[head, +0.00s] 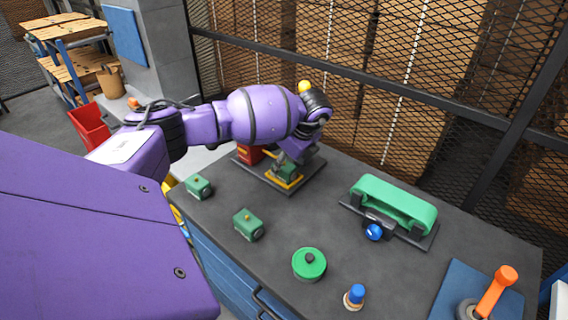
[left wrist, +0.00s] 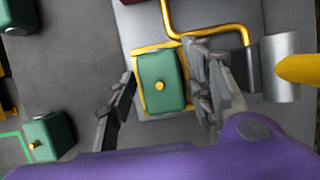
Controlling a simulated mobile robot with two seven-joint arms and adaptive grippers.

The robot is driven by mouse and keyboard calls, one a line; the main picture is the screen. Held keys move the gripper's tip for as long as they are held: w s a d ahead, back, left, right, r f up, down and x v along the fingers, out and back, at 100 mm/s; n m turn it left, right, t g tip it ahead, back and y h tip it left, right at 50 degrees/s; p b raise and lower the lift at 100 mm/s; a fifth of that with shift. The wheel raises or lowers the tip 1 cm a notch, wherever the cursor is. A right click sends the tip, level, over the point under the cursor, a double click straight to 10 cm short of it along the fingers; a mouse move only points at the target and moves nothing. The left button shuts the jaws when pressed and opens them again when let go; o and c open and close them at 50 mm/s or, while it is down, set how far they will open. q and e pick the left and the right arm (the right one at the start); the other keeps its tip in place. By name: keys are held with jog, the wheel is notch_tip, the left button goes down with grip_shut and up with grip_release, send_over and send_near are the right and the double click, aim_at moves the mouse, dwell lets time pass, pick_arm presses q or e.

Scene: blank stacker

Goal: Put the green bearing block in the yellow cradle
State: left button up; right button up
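A green bearing block (head: 287,171) sits in the yellow cradle (head: 289,185) on a dark base plate. In the left wrist view the block (left wrist: 162,80), with a small yellow knob on top, lies inside the yellow frame of the cradle (left wrist: 138,48). My left gripper (left wrist: 160,65) is open with one finger on each side of the block. A gap shows at the left finger; the right finger is close to the block, and contact cannot be told. In the head view my left gripper (head: 291,156) partly hides the block. My right gripper is not in view.
Two more green blocks, one nearer (head: 248,225) and one farther left (head: 199,187), stand on the dark bench. A round green lid (head: 309,265), a blue-topped knob (head: 355,296) and a green belt unit (head: 394,205) stand to the right. A mesh fence (head: 440,90) runs behind.

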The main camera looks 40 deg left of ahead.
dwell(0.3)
pick_arm(q)
jog(key=v, duration=1.2)
jog(key=shift+r, duration=0.1)
dwell(0.7)
